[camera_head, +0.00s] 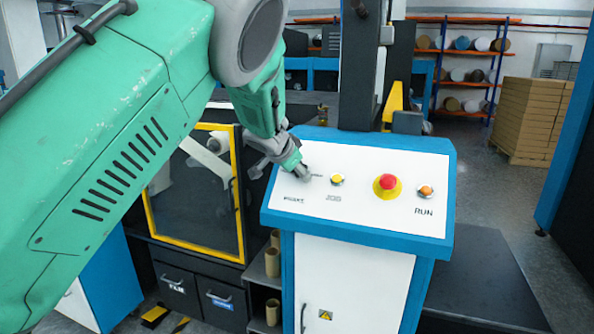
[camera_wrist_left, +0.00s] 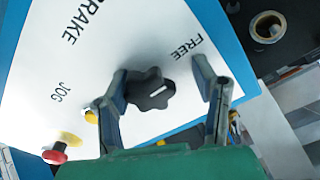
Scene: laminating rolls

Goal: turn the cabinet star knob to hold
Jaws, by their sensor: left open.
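The star knob (camera_wrist_left: 150,89) is black with a short white line on its face. In the left wrist view it sits on the white sloped panel top (camera_wrist_left: 60,95), with "FREE" and "BRAKE" printed near it. My left gripper (camera_wrist_left: 162,70) is open, its fingers on either side of the knob. The knob is close to or touching the left-hand finger, with a clear gap to the right-hand one. In the head view my left gripper (camera_head: 304,176) reaches down to the panel's left part and hides the knob. I cannot read a "hold" label. My right gripper is out of view.
On the same panel are a yellow jog button (camera_head: 337,179), a red emergency stop (camera_head: 388,183) on a yellow base, and an orange run button (camera_head: 425,191). The panel has a raised blue rim (camera_head: 350,239). A yellow-framed window (camera_head: 190,245) stands at left.

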